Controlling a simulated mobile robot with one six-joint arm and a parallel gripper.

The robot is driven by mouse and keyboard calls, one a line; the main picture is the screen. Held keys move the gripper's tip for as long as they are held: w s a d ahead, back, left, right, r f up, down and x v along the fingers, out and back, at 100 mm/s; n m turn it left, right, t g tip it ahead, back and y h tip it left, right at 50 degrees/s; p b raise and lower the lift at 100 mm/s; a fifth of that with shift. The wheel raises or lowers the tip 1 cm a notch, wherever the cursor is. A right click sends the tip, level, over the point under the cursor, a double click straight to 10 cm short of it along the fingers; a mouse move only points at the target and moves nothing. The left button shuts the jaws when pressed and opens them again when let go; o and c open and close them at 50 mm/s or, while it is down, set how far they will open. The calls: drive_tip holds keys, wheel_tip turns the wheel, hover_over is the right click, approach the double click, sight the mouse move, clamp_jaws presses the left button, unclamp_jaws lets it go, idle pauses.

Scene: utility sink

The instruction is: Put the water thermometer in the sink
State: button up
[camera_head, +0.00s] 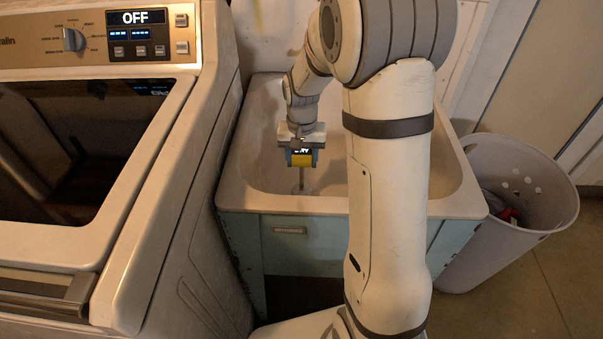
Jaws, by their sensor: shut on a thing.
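The water thermometer (301,160) has a yellow body with a blue edge and a small dark display near its top. My gripper (302,147) points down and is shut on it. The thermometer hangs over the open basin of the sink (238,202), inside the rim as I see it. A thin pale shape shows below it, and I cannot tell if this is its probe or part of the basin. The fingertips are small and partly hidden. My arm covers part of the basin's right side.
A washing machine (200,190) with an OFF display stands close on the left. A pale laundry basket (480,235) with holes stands right of the sink with some items inside. Bare floor shows at the lower right. A wall is behind the sink.

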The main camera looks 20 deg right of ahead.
sight(302, 173)
drive_tip(key=shift+f+b, duration=0.35)
drive_tip(key=shift+f, duration=1.6)
drive_tip(key=shift+f, duration=0.15)
drive_tip(key=o, duration=1.5)
